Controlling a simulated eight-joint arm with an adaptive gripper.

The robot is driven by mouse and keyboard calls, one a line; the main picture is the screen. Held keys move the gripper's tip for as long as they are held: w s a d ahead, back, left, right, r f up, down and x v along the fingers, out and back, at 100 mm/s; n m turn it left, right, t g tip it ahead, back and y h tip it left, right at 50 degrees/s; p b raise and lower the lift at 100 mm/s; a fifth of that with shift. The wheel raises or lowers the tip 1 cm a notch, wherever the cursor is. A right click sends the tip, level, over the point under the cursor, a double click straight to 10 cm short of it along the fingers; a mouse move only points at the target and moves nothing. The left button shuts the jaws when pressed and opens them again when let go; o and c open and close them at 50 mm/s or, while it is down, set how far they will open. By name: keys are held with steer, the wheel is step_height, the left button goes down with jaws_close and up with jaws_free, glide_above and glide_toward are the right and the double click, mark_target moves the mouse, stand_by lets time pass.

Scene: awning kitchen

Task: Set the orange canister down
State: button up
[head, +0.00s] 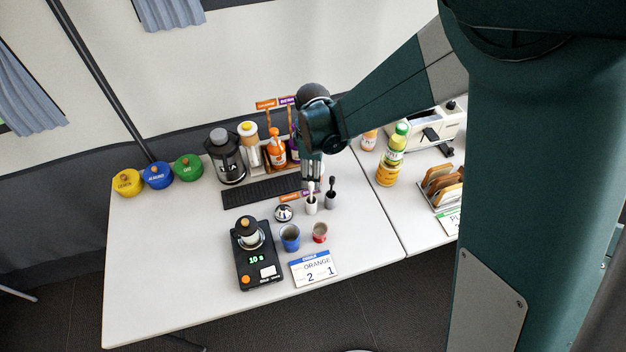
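An orange bottle-like canister (277,151) with a pale label stands at the back of the table, left of my gripper. My gripper (312,180) hangs from the dark green arm and points down over the middle of the table, in front of a purple bottle (293,150). It is apart from the orange canister. The fingers are small and partly merge with the things below, so I cannot tell whether they are open or shut. No orange canister shows between them.
A white cup with a stick (311,205) and a dark one (331,198) stand below my gripper.

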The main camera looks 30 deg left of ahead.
steer(key=shift+f+b, duration=0.35)
steer(key=shift+f, duration=1.65)
steer(key=shift+f+b, duration=0.4)
steer(key=shift+f, duration=0.1)
steer(key=o, duration=0.8)
steer(key=shift+o, duration=0.3)
steer(key=shift+r, duration=0.15)
steer(key=shift+r+p, duration=0.4)
steer(key=shift+p, duration=0.05)
step_height(320, 180, up, 12)
steer(key=shift+f+p, duration=0.1)
steer(key=shift+p, duration=0.9)
